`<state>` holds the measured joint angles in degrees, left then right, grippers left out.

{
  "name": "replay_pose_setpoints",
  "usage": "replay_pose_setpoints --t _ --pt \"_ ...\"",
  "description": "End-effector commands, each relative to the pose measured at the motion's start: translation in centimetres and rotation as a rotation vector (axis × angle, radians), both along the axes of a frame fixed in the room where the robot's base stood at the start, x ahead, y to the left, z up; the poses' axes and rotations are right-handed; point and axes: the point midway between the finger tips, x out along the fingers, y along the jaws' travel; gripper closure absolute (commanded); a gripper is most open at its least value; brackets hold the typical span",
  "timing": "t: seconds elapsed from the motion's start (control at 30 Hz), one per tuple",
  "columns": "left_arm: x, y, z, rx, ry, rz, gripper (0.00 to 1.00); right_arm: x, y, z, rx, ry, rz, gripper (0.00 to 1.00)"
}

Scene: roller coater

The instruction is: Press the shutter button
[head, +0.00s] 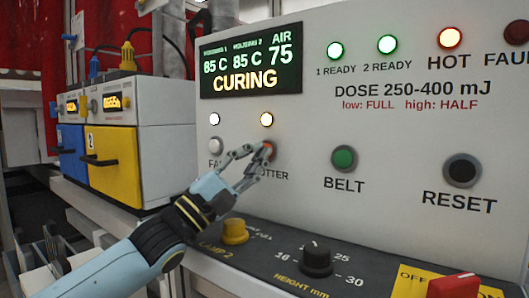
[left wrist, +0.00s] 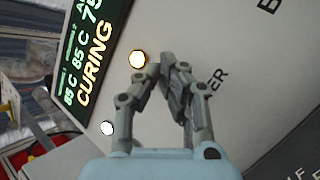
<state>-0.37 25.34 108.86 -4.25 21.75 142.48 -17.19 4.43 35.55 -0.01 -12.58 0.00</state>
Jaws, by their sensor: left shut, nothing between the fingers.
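The shutter button (head: 269,149) is a reddish-orange button on the white control panel, above a partly covered label ending in "TTER". My left gripper (head: 262,150) is shut and empty, with its fingertips at the button and covering part of it. In the left wrist view my shut left gripper (left wrist: 178,68) points at the panel and hides the button. Whether the fingertips touch the button or stop just short, I cannot tell. A lit lamp (head: 266,119) glows above the button. The display (head: 250,60) reads "CURING". My right gripper is not in view.
A white button (head: 216,146) is left of the shutter button, and the green BELT button (head: 344,158) and black RESET button (head: 462,171) are to the right. Below are a yellow knob (head: 235,231), a black height knob (head: 317,257) and a red switch (head: 453,286).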

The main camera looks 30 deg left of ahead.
Motion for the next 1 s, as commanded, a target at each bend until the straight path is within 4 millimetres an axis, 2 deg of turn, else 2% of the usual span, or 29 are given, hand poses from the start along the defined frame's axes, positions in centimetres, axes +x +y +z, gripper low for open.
replay_pose_setpoints --t 1.0 --pt "1.1 -0.1 0.1 0.000 -0.001 0.000 1.00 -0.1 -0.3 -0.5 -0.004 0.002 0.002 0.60"
